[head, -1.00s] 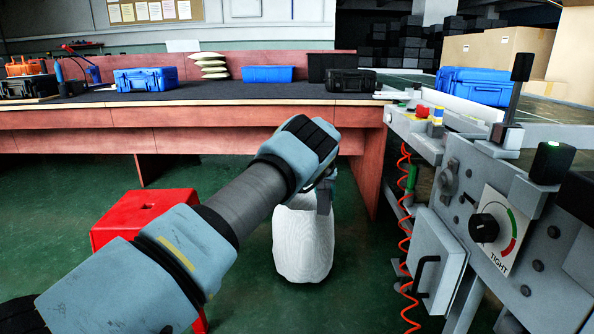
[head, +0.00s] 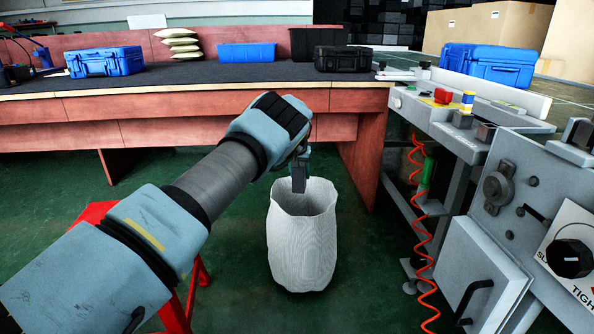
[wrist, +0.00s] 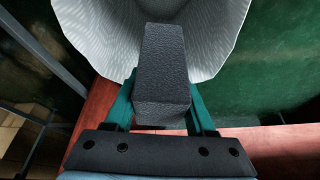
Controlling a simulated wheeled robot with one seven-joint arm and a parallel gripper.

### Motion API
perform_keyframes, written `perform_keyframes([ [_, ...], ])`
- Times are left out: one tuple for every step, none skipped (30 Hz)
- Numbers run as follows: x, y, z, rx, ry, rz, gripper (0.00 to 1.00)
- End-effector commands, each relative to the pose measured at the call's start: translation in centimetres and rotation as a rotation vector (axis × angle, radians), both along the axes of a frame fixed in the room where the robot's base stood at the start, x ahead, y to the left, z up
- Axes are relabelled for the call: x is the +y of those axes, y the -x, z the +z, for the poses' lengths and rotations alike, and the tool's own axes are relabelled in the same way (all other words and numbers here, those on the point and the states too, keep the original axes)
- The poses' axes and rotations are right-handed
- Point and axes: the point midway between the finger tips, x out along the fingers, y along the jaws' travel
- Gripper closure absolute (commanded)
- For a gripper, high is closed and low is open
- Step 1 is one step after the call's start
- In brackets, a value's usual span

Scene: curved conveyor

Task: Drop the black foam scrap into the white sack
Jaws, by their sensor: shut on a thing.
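The white sack (head: 302,245) stands upright and open on the green floor in front of the bench. Its open mouth also shows in the wrist view (wrist: 215,40). My gripper (head: 300,172) is at the far rim of the sack's mouth in the head view. It is shut on the black foam scrap (wrist: 161,75), a dark block held between the teal fingers. In the wrist view the scrap's far end overlaps the sack's opening. The head view shows the scrap (head: 298,182) only as a small dark piece. The inside bottom of the sack is hidden.
The red bench (head: 220,108) runs behind the sack, with blue cases, a black case (head: 345,60) and stacked pillows on it. A grey machine (head: 500,200) with a red coiled hose stands at right. A red stool (head: 95,215) is partly behind my arm.

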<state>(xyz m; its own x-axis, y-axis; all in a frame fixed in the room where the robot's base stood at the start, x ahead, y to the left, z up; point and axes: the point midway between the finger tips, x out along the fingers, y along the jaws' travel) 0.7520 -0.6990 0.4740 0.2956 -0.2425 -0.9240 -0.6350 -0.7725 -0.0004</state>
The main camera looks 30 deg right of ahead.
Motion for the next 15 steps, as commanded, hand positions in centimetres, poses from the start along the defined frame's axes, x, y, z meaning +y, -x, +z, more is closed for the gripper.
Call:
perform_keyframes([
  [0.0,0.1,-1.1,0.002,-0.001,0.000,0.96],
  [0.0,0.1,-1.5,0.002,-0.001,0.000,0.96],
  [0.0,0.1,-2.0,0.002,-0.001,0.000,0.96],
  [0.0,0.0,-2.3,0.000,-0.001,0.000,0.96],
  [0.0,0.0,-2.6,0.000,-0.001,0.000,0.96],
  [0.0,0.0,-3.1,0.001,0.000,0.001,0.96],
  [0.0,0.0,-3.4,0.000,0.000,0.001,0.96],
  [0.0,0.0,-3.6,0.001,-0.001,0.000,0.96],
  [0.0,0.0,-4.0,0.001,-0.001,0.000,0.96],
  [0.0,0.0,-4.2,0.001,-0.001,0.000,0.96],
  [0.0,0.0,-4.4,0.001,-0.001,0.000,0.96],
  [0.0,0.0,-4.7,0.000,0.000,0.000,0.96],
  [0.0,0.0,-4.8,0.000,0.000,-0.001,0.96],
  [0.0,0.0,-4.9,0.000,0.000,-0.001,0.96],
  [0.0,0.0,-5.0,0.000,0.000,-0.001,0.96],
])
